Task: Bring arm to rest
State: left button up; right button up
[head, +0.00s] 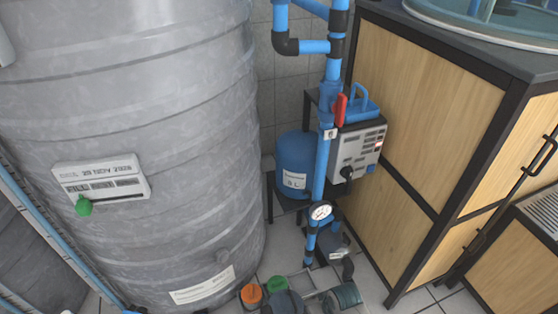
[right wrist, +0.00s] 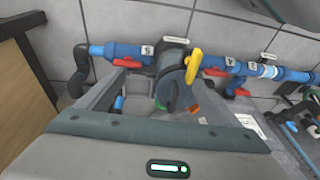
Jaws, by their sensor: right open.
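My right gripper (right wrist: 157,84) shows in the right wrist view, with its two grey fingers spread apart. It is open, and I see nothing clamped between the fingers. A yellow valve handle (right wrist: 194,66) and a dark round fitting (right wrist: 171,62) on a blue pipe show beyond the fingertips. I cannot tell how far the fingertips are from them. Neither gripper can be made out in the head view. My left gripper is not in view.
A large grey tank (head: 140,120) fills the left of the head view. A blue vertical pipe (head: 322,160) with a gauge (head: 320,211) stands beside a control box (head: 357,150) and blue container (head: 294,160). A wooden cabinet (head: 420,130) bounds the right. Red-handled valves (right wrist: 128,62) line the wall pipe.

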jog(key=s+d+r+m+t, duration=0.2)
jog(key=s+d+r+t, duration=0.15)
jog(key=s+r, duration=1.35)
pick_arm(q)
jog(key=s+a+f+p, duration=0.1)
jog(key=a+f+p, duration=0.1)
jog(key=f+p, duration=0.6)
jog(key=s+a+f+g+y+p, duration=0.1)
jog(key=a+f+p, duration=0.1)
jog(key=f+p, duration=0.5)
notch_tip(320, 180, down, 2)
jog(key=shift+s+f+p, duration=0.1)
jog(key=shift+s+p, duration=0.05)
jog(key=shift+p, duration=0.25)
pick_arm(e)
jog(key=s+d+f, duration=0.1)
jog(key=f, duration=0.7)
jog(key=d+f, duration=0.2)
jog(key=f, duration=0.7)
jog(key=shift+s+d+h, duration=0.25)
jog(key=shift+s+h, duration=0.05)
jog(key=shift+s, duration=0.05)
jog(key=shift+g, duration=0.25)
